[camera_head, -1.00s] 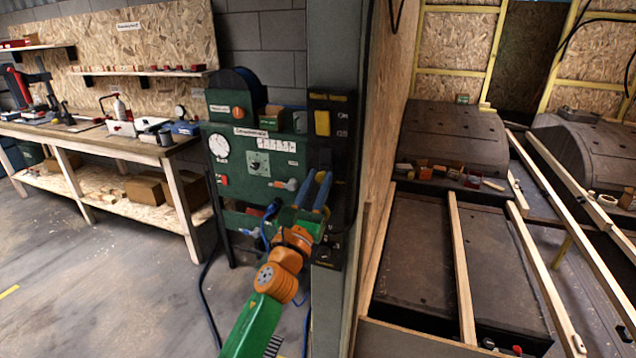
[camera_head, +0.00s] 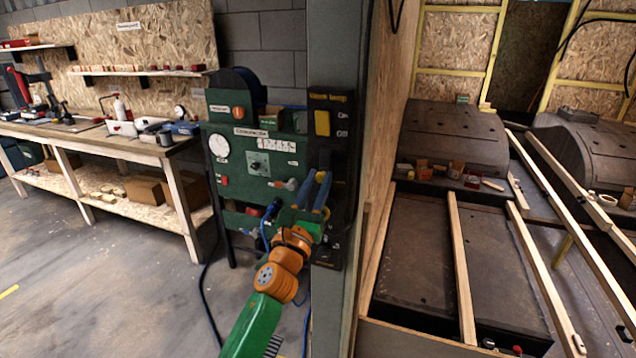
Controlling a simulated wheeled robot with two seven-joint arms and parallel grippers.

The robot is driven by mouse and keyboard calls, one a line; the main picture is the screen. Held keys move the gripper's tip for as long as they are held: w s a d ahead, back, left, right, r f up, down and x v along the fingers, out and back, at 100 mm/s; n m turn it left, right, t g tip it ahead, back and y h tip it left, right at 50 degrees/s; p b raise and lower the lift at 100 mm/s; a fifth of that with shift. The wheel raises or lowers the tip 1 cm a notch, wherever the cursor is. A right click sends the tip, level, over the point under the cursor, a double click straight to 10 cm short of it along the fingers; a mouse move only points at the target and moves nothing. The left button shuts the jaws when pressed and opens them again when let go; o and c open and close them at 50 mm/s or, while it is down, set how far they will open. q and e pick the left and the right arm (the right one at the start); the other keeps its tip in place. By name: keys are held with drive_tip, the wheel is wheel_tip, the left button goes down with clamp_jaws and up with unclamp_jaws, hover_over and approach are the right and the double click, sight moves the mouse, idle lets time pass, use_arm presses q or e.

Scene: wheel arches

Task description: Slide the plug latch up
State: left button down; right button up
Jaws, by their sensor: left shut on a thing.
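The dark panel (camera_head: 332,108) hangs on the grey pillar, with a yellow piece (camera_head: 322,123) near its top and white markings beside it. My left gripper (camera_head: 324,176) is in front of the panel's middle, with its blue fingers pointing up. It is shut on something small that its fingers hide. I cannot make out the plug latch itself; the fingers and wrist cover that part of the panel. My right gripper is not in view.
The green compressor cabinet (camera_head: 228,188) with gauge and knobs stands just left of my arm. A workbench (camera_head: 88,134) is at the left. Right of the pillar are a plywood wall edge (camera_head: 384,130), wheel arches (camera_head: 455,133) and timber strips. Floor at lower left is clear.

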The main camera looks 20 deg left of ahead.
use_arm(q)
drive_tip(key=shift+r, duration=0.1)
wheel_tip(320, 180, up, 3)
drive_tip(key=p, duration=0.3)
drive_tip(key=c, duration=0.7)
unclamp_jaws()
drive_tip(key=b, duration=0.1)
approach(325, 152)
drive_tip(key=shift+v, duration=1)
